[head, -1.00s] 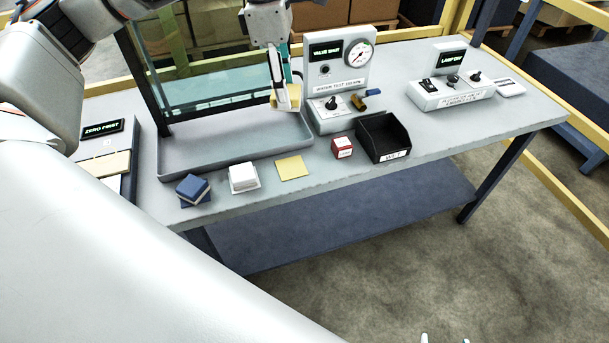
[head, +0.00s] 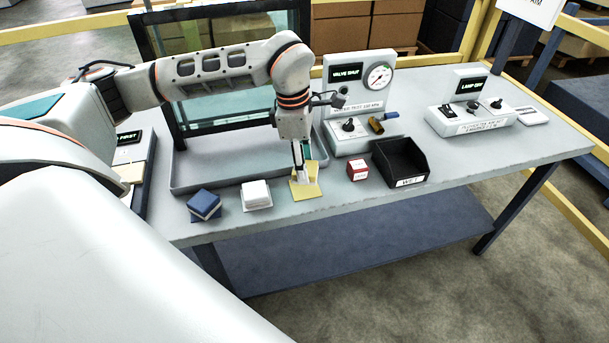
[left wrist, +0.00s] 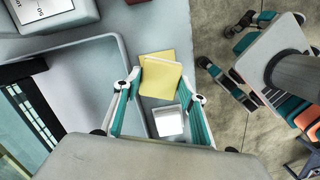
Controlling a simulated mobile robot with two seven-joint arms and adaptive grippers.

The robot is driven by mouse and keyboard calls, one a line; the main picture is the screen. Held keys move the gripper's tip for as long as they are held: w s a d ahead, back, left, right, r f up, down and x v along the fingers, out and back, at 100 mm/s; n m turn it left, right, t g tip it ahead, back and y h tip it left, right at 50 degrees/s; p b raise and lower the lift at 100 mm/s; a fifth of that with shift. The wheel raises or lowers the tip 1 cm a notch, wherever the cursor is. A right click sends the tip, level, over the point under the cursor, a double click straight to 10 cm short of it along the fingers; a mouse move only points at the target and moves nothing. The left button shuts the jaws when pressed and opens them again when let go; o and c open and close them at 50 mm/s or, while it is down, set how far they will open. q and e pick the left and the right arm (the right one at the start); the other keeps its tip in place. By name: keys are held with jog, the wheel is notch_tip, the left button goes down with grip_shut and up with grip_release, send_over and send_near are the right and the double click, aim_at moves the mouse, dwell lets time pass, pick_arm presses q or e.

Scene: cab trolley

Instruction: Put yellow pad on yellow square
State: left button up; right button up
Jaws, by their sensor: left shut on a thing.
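My left gripper (head: 303,181) points down over the front part of the table. It is shut on the yellow pad (left wrist: 162,78), which shows between the fingertips in the left wrist view. The yellow square (head: 308,192) lies flat under the gripper, partly hidden by it and the pad. In the left wrist view a strip of the square (left wrist: 158,55) shows beyond the pad's pale edge, and the pad looks slightly turned against it. I cannot tell whether the pad touches the square. My right gripper (left wrist: 218,43) is open and empty above the floor.
A white block (head: 256,194) and a blue block (head: 204,205) stand left of the square. A red block (head: 357,169) and a black bin (head: 401,162) stand right. Behind are the grey tray (head: 215,182) with a glass panel and the valve unit (head: 345,92).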

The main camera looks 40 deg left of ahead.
pick_arm(q)
jog(key=shift+f, duration=1.95)
jog(key=shift+f, duration=0.15)
jog(key=o, duration=0.8)
jog(key=shift+o, duration=0.2)
